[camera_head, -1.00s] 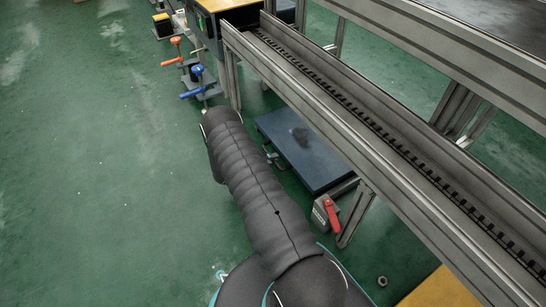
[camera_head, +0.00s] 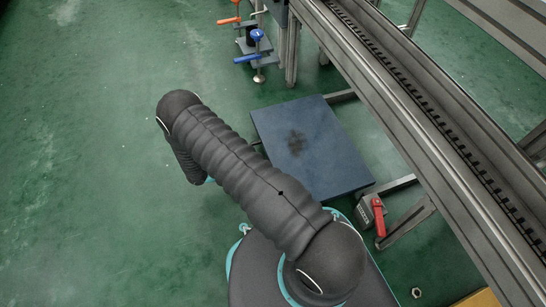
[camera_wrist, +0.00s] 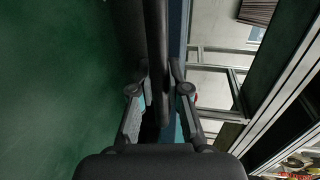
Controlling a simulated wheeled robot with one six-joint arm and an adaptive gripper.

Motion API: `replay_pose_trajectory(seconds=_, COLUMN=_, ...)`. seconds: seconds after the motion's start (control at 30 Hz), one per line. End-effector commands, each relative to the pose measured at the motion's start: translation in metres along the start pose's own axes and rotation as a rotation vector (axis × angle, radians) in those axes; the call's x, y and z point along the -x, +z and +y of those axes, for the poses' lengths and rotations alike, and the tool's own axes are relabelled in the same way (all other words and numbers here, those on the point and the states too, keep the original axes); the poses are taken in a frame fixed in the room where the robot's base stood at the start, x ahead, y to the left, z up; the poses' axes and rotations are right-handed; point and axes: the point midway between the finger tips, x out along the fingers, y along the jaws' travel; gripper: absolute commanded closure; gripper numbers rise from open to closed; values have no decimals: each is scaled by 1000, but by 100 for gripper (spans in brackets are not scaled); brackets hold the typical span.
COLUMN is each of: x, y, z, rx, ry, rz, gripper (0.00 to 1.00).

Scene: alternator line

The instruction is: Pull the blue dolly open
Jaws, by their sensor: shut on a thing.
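The blue dolly (camera_head: 325,165) is a flat, dark blue platform with a dark smudge on top. In the head view it lies low over the floor, mostly out from beneath the conveyor frame. My arm crosses in front of its left side and hides its handle and my gripper there. In the wrist view my gripper (camera_wrist: 160,92) is shut on a dark handle bar (camera_wrist: 156,45), with one finger on each side. A narrow blue strip, probably the dolly's edge, shows just right of the bar.
The conveyor frame (camera_head: 405,115) runs diagonally along the right. A red lever (camera_head: 379,217) sits by its lower leg. Blue-handled (camera_head: 247,59) and orange-handled (camera_head: 229,20) clamps stand at the top. A small nut (camera_head: 416,293) lies on the floor. The green floor at left is clear.

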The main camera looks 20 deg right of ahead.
Motion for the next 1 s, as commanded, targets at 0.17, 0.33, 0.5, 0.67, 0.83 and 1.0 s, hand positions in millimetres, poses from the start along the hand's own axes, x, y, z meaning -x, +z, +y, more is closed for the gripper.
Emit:
replay_pose_trajectory(seconds=0.17, x=18, y=-1, z=4, rx=0, ry=1, rz=0, gripper=100)
replay_pose_trajectory(seconds=0.33, x=23, y=-1, z=5, rx=0, ry=2, rz=0, gripper=100)
replay_pose_trajectory(seconds=0.5, x=23, y=-1, z=5, rx=0, ry=2, rz=0, gripper=100)
replay_pose_trajectory(seconds=0.67, x=23, y=0, z=5, rx=0, ry=2, rz=0, gripper=78)
replay_pose_trajectory(seconds=0.83, x=23, y=0, z=5, rx=0, ry=1, rz=-1, gripper=59)
replay_pose_trajectory(seconds=1.0, x=23, y=0, z=5, rx=0, ry=1, rz=-1, gripper=59)
